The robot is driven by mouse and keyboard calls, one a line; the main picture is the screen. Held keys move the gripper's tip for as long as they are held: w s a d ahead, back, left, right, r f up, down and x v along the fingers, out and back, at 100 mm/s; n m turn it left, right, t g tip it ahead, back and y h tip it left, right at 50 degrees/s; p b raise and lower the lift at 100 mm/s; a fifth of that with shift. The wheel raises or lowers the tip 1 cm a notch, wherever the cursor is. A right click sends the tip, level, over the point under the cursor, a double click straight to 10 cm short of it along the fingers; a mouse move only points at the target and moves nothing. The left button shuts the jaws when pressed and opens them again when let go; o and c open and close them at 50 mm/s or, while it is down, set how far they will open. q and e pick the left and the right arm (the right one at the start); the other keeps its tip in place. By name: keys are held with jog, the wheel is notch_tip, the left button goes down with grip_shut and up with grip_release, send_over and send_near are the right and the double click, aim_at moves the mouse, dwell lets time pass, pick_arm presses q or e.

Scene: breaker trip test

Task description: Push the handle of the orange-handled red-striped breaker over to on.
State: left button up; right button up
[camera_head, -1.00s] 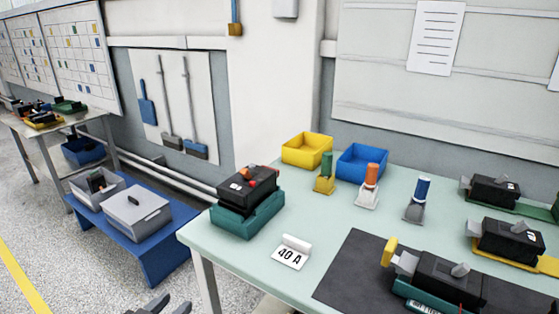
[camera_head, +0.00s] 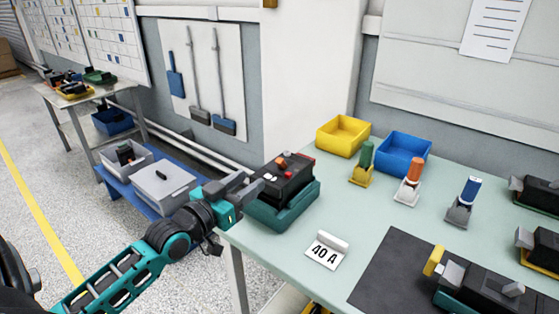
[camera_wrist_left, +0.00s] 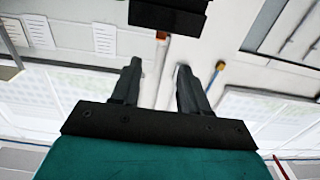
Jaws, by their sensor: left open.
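A black unit (camera_head: 288,178) sits in a teal holder (camera_head: 285,212) at the table's left corner. Its top has an orange knob, a red part and pale spots. An upright orange-handled piece (camera_head: 414,172) on a white base stands farther back. My right gripper is not in view.
A 40 A card (camera_head: 324,255) lies at the front. Green-handled (camera_head: 364,158) and blue-handled (camera_head: 467,195) pieces flank the orange one. Yellow (camera_head: 341,137) and blue bins (camera_head: 402,160) stand behind. Black grey-handled units (camera_head: 490,287) are at right. Mid-table is clear.

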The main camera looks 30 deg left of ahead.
aim_at(280, 159)
pick_arm(q)
jog(key=w, duration=1.1)
jog(key=shift+d, duration=0.35)
jog(key=shift+c, duration=0.3)
grip_shut()
